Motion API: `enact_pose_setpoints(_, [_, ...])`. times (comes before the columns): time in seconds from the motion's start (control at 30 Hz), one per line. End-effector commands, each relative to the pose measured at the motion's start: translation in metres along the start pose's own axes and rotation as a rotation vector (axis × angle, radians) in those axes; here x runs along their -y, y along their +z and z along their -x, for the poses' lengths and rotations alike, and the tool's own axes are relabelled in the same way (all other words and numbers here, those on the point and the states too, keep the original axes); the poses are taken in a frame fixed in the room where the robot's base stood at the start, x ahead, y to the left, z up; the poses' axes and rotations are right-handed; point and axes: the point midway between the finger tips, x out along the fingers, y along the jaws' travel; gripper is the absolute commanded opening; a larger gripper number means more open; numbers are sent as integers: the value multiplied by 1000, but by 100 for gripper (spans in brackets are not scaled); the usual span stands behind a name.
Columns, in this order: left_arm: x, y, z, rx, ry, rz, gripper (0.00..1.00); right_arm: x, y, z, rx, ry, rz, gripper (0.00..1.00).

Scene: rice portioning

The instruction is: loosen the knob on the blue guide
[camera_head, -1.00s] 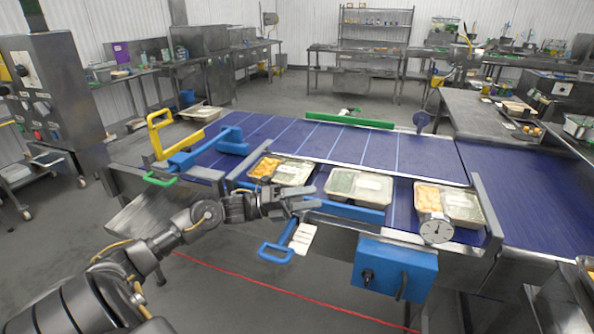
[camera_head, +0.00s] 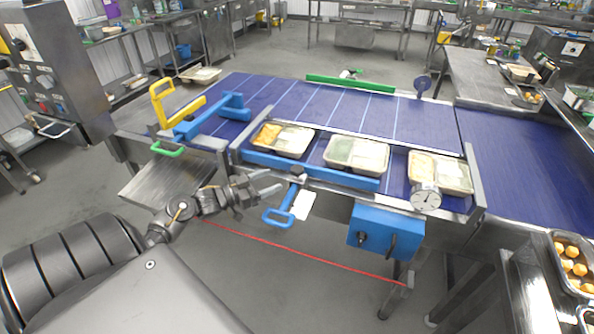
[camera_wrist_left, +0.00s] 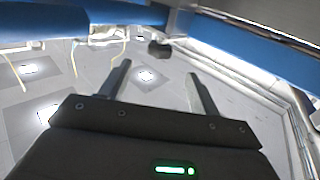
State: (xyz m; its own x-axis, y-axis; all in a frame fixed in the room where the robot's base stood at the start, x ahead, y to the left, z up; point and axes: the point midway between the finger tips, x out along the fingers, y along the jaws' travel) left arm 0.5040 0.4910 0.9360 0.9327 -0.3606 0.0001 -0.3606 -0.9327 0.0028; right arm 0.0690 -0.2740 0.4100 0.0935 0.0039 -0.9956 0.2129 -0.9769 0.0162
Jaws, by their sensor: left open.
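The blue guide (camera_head: 310,172) is a long rail along the front edge of the purple conveyor. A small dark knob (camera_head: 297,180) appears at its front, above a blue loop handle (camera_head: 280,216). In the left wrist view a dark knob (camera_wrist_left: 159,49) hangs under a blue bar (camera_wrist_left: 232,43), beyond the fingertips and roughly between them. My left gripper (camera_head: 278,182) is open and empty, just left of the knob, with its fingers pointing at it. It also shows in the left wrist view (camera_wrist_left: 158,76), fingers spread and apart from the knob. My right gripper is out of view.
Food trays (camera_head: 357,154) stand on the conveyor (camera_head: 330,112) behind the guide. A white tag (camera_head: 304,205) hangs beside the handle. A blue box (camera_head: 384,233) and a round dial (camera_head: 426,200) are to the right. A yellow bracket (camera_head: 160,105) is at left.

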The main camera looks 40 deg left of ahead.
Motion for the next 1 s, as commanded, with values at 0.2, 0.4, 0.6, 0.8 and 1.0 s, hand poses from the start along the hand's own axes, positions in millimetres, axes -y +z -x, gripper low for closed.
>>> enact_pose_setpoints(0.2, [0,-4,-36,-4,0,1,62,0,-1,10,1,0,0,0])
enact_pose_setpoints(0.4, [0,-4,-73,-4,0,-1,62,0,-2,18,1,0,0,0])
enact_pose_setpoints(0.6, [0,-2,-96,-2,0,-2,62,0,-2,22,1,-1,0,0])
enact_pose_setpoints(0.8, [0,-1,-103,-1,0,-3,62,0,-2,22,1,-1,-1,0])
enact_pose_setpoints(1.0, [0,-1,-103,-1,1,-3,62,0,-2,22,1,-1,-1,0])
